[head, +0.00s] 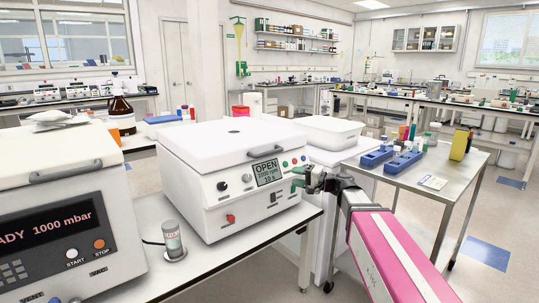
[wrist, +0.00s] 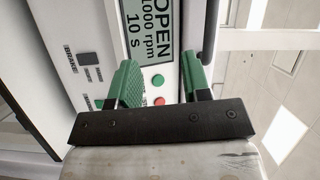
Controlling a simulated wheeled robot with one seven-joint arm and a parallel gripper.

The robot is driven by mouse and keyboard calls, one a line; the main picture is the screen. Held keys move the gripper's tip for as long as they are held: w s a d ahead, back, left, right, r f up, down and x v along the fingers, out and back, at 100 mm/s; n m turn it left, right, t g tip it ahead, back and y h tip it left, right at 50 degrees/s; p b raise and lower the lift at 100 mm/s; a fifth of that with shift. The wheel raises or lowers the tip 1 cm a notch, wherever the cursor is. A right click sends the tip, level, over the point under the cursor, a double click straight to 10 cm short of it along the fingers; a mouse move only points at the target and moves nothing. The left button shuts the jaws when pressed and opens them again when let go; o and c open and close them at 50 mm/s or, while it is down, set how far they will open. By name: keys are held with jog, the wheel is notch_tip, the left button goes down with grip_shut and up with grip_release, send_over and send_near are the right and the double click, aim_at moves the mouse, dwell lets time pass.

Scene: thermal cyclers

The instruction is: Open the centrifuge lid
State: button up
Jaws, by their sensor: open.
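The centrifuge (head: 240,205) is a white box on the bench in the head view, its lid (head: 215,138) lying flat and closed. A dark grey bar handle (head: 267,152) sits on the lid's front edge, above a display (head: 268,172) reading OPEN. My gripper (head: 298,178) is open and empty, with green fingers, at the right part of the front panel, below and right of the handle. In the wrist view the fingers (wrist: 161,75) stand apart before the panel. The dark handle (wrist: 210,30) shows beyond the right finger, not between the two.
A metal canister (head: 172,240) stands at the centrifuge's front left corner. Left of it is a large white vacuum oven (head: 60,200). A white tub (head: 328,131) stands behind right. A steel cart (head: 440,165) with blue racks is at the right. Open floor lies beyond.

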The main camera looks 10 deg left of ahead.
jog(key=y, duration=0.2)
send_near(269, 153)
jog(key=shift+m+t, duration=0.3)
jog(key=x, duration=1)
jog(key=shift+w+a+f, duration=0.1)
jog(key=shift+w+f, duration=0.15)
jog(key=shift+w, duration=0.1)
grip_shut()
